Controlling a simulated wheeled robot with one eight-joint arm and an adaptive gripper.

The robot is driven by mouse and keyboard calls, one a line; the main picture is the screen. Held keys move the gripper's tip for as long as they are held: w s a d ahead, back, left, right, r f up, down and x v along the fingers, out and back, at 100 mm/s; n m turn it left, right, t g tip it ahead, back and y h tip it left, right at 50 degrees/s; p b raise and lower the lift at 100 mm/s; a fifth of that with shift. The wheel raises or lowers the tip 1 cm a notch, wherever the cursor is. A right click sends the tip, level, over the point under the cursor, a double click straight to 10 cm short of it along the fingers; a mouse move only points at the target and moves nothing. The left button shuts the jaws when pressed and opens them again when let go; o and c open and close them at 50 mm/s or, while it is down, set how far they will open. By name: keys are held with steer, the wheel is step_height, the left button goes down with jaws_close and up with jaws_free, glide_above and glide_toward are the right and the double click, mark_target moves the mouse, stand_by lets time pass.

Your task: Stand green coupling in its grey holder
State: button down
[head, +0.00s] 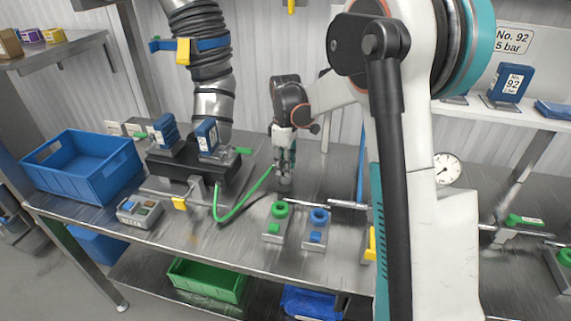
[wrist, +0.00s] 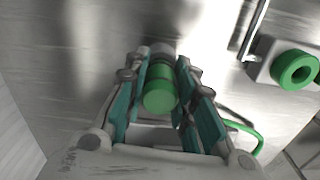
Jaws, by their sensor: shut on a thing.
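My gripper (head: 284,165) is over the bench, behind the grey holder. In the wrist view my gripper (wrist: 161,66) is shut on the green coupling (wrist: 160,93), a green cylinder with a grey end between the teal fingers. In the head view the coupling is mostly hidden by the fingers. A green hose (head: 235,211) runs from the black device up toward my gripper. The grey holder (head: 270,237) with a green ring (head: 280,209) stands on the bench in front of my gripper. The ring shows at the right of the wrist view (wrist: 298,69). The coupling is apart from it.
A similar holder with a blue ring (head: 319,215) stands just right of the green one. A yellow-marked piece (head: 371,244) is farther right. A control box (head: 140,211), a black device (head: 195,170) and a blue crate (head: 125,165) are on the left.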

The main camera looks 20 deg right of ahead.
steer(key=shift+f, duration=0.3)
stand_by(0.5)
steer(key=c, duration=1.2)
jaws_free()
steer(key=shift+c, duration=0.2)
steer(key=o, duration=0.5)
steer(key=shift+r+p, duration=2.95)
steer(key=shift+r, duration=1.6)
steer(key=shift+f, duration=0.1)
